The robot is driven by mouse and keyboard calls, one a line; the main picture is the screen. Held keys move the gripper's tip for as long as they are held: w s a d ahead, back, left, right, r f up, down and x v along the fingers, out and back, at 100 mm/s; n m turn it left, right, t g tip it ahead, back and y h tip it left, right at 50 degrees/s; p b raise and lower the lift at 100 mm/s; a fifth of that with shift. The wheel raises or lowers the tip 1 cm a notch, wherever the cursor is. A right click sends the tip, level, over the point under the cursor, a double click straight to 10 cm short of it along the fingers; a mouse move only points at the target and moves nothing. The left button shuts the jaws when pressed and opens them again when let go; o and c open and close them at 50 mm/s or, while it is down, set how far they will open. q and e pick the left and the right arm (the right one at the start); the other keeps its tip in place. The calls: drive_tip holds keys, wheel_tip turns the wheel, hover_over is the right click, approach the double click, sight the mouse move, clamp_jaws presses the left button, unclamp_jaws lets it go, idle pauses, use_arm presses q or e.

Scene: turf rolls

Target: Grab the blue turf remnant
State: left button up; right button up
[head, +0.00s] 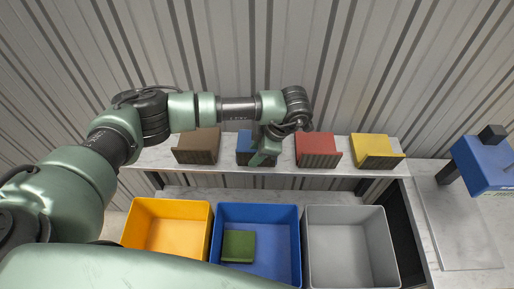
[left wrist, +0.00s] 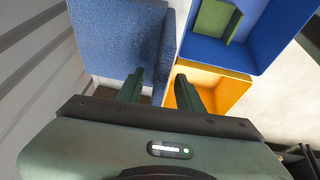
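The blue turf remnant (head: 243,146) sits on the back shelf between the brown and red ones, partly hidden by my left gripper. My left gripper (head: 263,158) is above and in front of its right part. In the left wrist view the blue remnant (left wrist: 115,38) fills the upper left, with a raised strip along its right side. The left fingers (left wrist: 160,92) are apart, one on each side of the line of that strip; I cannot tell whether they touch it. My right gripper is not in view.
On the shelf stand brown (head: 197,145), red (head: 317,149) and yellow (head: 376,150) remnants. In front are an orange bin (head: 167,228), a blue bin (head: 280,250) holding a green piece (head: 238,245), and an empty grey bin (head: 350,245). A corrugated wall is behind.

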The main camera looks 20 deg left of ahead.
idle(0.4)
use_arm(q)
clamp_jaws()
idle(1.3)
